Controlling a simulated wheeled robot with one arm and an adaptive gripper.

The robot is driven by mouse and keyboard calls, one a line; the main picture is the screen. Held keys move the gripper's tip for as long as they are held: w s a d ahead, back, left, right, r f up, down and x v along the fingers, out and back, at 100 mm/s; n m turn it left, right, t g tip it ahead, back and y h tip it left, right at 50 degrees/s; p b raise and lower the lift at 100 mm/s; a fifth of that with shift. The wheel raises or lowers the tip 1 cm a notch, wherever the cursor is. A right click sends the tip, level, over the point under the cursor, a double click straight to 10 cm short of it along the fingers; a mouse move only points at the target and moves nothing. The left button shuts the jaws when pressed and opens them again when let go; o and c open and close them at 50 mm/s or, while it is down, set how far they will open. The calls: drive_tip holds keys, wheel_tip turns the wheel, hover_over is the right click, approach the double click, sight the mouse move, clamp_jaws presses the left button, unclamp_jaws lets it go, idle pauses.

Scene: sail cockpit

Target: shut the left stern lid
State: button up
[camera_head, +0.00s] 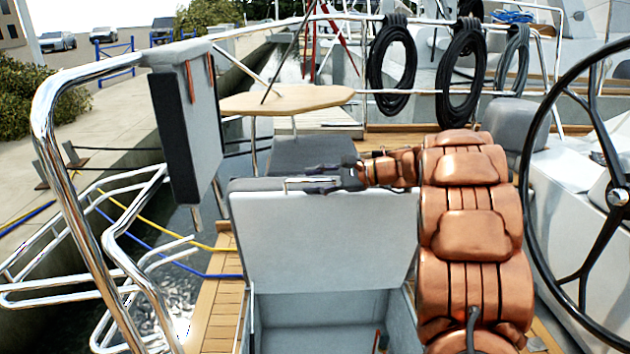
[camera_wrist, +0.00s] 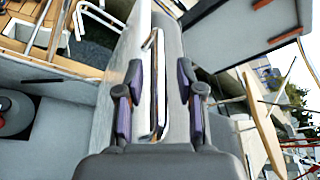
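The stern lid (camera_head: 320,240) is a light grey panel standing raised, roughly upright, above its open locker (camera_head: 320,325). A thin metal handle (camera_head: 298,180) runs along its top edge. My gripper (camera_head: 312,180) reaches in from the right at that edge, beside the handle. In the wrist view my gripper (camera_wrist: 160,75) is open, its two dark fingers with purple pads spread apart. The silver handle (camera_wrist: 153,85) lies lengthwise between them, with a gap on each side. Whether any part of my gripper touches the lid is unclear.
A bent steel rail (camera_head: 75,180) with a grey padded panel (camera_head: 187,125) is at left. A large black steering wheel (camera_head: 545,190) is at right. A narrow wooden deck (camera_head: 218,300) runs along the locker's left side.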

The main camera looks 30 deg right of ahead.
clamp_jaws()
idle(0.4)
drive_tip(key=shift+s, duration=0.1)
